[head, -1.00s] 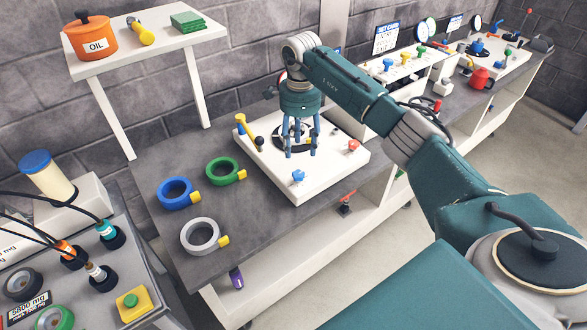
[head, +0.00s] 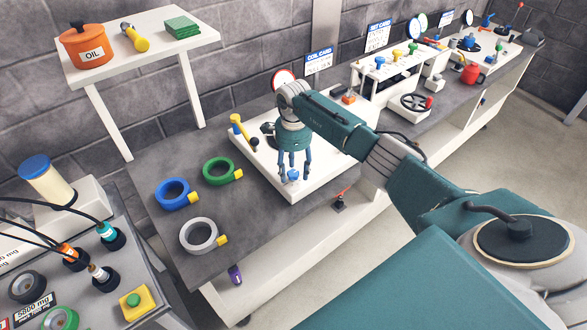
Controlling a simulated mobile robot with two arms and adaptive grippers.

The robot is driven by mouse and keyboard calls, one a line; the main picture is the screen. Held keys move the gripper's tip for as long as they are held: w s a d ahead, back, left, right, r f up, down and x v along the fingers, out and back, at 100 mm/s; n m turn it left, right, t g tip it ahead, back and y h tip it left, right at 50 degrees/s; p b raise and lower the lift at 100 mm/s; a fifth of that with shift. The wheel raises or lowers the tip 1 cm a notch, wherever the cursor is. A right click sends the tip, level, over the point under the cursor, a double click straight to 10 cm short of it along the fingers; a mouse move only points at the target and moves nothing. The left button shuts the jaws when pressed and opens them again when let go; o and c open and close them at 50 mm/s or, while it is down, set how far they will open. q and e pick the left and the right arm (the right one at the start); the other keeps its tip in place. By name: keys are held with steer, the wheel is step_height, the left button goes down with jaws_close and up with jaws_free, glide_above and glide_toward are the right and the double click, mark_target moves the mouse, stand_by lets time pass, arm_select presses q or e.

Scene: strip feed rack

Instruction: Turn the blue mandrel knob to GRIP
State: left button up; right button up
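The blue knob (head: 293,176) sits near the front edge of a white machine plate (head: 266,171) on the grey bench. My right gripper (head: 294,167) points straight down over it, with its fingers apart on either side of the knob. I cannot tell whether the fingertips touch the knob. The knob's markings are too small or hidden to read. My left gripper is not in view.
A yellow lever (head: 249,137) stands at the plate's left. Blue (head: 160,193), green (head: 207,173) and grey (head: 186,244) rings lie to the left on the bench. A small red lever (head: 340,200) sits at the bench's front edge.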

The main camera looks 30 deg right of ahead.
steer(key=c, duration=1.1)
